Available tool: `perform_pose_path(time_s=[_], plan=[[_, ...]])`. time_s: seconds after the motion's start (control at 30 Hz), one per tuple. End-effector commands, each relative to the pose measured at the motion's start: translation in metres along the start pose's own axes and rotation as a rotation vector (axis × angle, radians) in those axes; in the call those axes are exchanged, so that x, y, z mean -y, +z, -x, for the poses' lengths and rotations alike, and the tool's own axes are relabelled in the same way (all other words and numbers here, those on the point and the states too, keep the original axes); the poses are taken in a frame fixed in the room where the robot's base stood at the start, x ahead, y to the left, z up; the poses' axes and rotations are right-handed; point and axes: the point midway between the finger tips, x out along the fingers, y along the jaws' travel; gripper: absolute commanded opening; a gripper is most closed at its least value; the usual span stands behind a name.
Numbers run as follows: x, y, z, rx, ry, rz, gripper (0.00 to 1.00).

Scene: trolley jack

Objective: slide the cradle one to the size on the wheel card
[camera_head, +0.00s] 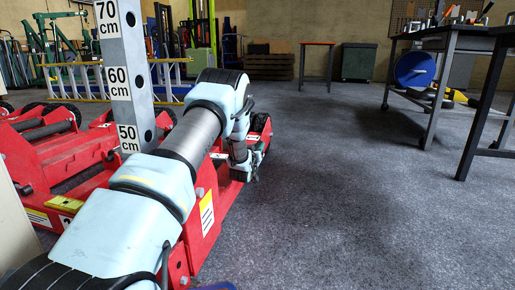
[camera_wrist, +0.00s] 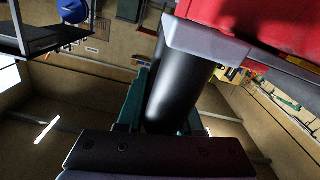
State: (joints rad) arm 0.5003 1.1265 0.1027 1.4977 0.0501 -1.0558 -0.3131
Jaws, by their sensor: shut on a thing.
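A red wheeled cradle frame (camera_head: 205,222) stands on the floor under my arm. A grey upright post (camera_head: 127,65) beside it carries plates marked 50, 60 and 70 cm. In the head view my gripper (camera_head: 243,172) is low at the frame's right side and mostly hidden by my arm. In the wrist view my gripper (camera_wrist: 165,110) is shut on a black cylindrical bar (camera_wrist: 178,85), with a green finger beside it. The bar meets a grey edge below a red part (camera_wrist: 262,22). I cannot make out the wheel card or a cradle number.
More red frame with a dark roller (camera_head: 42,132) lies at the left. Ladders and racks stand behind it. A workbench (camera_head: 440,45) with a blue reel (camera_head: 414,69) below it is at the right. The grey floor between is clear.

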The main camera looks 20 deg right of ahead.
Motion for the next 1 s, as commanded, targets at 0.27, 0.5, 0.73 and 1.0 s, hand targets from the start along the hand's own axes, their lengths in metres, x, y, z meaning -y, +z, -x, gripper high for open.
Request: perform_pose_path(time_s=[0.27, 0.5, 0.73, 1.0], plan=[[-0.0013, 0.0002, 0.0, 0.0, 0.001, 0.002, 0.0], [-0.0012, 0.0001, 0.0, 0.0, 0.001, 0.002, 0.0], [-0.001, 0.0001, 0.0, 0.0, 0.0, 0.003, 0.0], [-0.0105, 0.0011, -0.0003, 0.0, 0.002, 0.004, 0.0]])
